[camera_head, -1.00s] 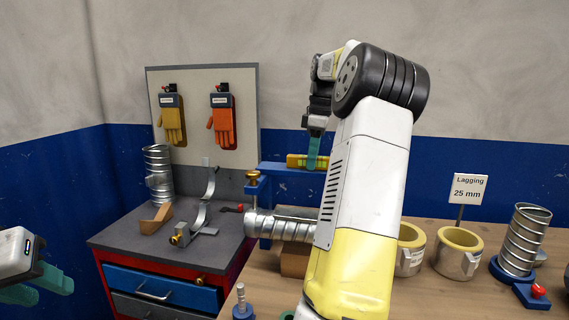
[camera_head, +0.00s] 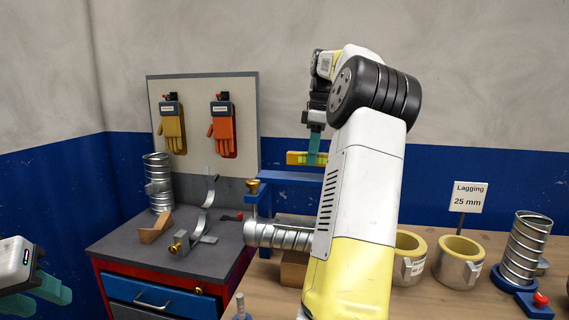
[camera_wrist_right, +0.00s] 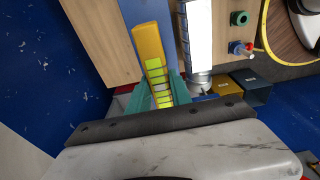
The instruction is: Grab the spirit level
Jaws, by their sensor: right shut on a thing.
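The spirit level (camera_head: 295,158) is a yellow bar with a bright green vial section. In the head view it is level, a little above the blue rail (camera_head: 290,177), with a thin gap between them. My right gripper (camera_head: 313,149) is shut on it from above, teal fingers on either side. In the right wrist view the level (camera_wrist_right: 149,42) runs up and away between the teal fingers (camera_wrist_right: 161,92). Its right end is hidden behind my right arm in the head view. My left gripper (camera_head: 36,295) is at the lower left edge, open and empty, far from the level.
A spiral duct (camera_head: 278,236) lies below the rail. A grey-topped cabinet (camera_head: 130,253) stands left, with a glove board (camera_head: 205,90) behind it. Lagging rings (camera_head: 460,262) and an upright duct (camera_head: 527,248) stand right on the wooden bench. Blue wall is behind.

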